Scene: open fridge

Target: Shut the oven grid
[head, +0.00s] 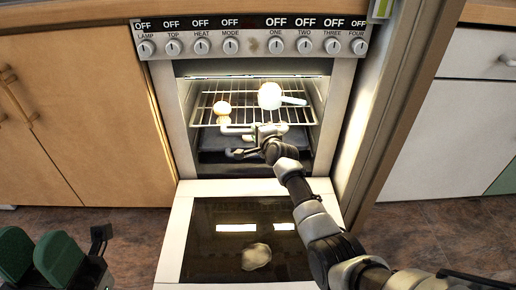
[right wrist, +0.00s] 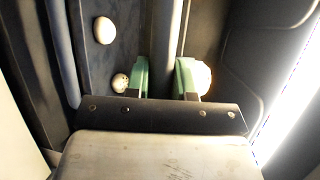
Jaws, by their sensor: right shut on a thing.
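The oven grid (head: 204,105) is a wire rack in the upper part of the open oven, sitting level in the cavity. My right gripper (head: 254,140) reaches in at the grid's front edge. In the right wrist view, my right gripper (right wrist: 163,80) has its green pads on both sides of a dark bar (right wrist: 167,40), which looks like part of the grid. It is shut on it. My left gripper (head: 36,258) is at the lower left, away from the oven, with its green pads apart and nothing visible between them.
The oven door (head: 180,235) hangs open, with a pale lump (head: 256,256) on its glass. On the grid stand a small pale round thing (head: 222,108) and a white round vessel (head: 270,96) with a bluish handle. A dark tray (head: 215,157) lies below. Cabinets flank the oven.

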